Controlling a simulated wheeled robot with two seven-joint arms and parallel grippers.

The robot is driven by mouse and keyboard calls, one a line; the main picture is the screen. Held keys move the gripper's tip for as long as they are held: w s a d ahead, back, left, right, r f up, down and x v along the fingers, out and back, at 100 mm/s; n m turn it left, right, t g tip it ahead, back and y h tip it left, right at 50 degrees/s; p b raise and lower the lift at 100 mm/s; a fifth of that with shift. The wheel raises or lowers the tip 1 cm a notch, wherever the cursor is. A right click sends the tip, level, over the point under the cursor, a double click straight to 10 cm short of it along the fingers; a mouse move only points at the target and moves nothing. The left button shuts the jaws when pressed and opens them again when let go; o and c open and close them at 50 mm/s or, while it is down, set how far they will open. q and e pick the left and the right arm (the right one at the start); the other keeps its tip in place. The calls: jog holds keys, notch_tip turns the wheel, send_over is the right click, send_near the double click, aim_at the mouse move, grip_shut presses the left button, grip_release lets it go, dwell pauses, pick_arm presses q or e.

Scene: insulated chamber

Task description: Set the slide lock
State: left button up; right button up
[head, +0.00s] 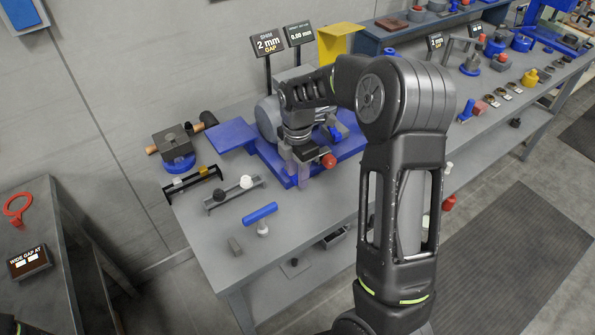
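My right gripper (298,172) points down over the blue base (268,160) of a grey motor-like unit on the bench. Its fingers are close to a small dark block with a red knob (328,160), which may be the slide lock. I cannot tell whether they touch it or hold anything. The fingers and my arm hide part of the unit (267,117). A grey rail (226,199) with a black knob and a white knob (246,182) lies nearer the front left. My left gripper is not in view.
A black frame (193,183) and a blue-based fixture (178,160) stand at the left. Signs (268,44) rise behind the unit. The bench's right end is crowded.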

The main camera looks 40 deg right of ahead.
jog(key=shift+c, duration=0.4)
grip_shut()
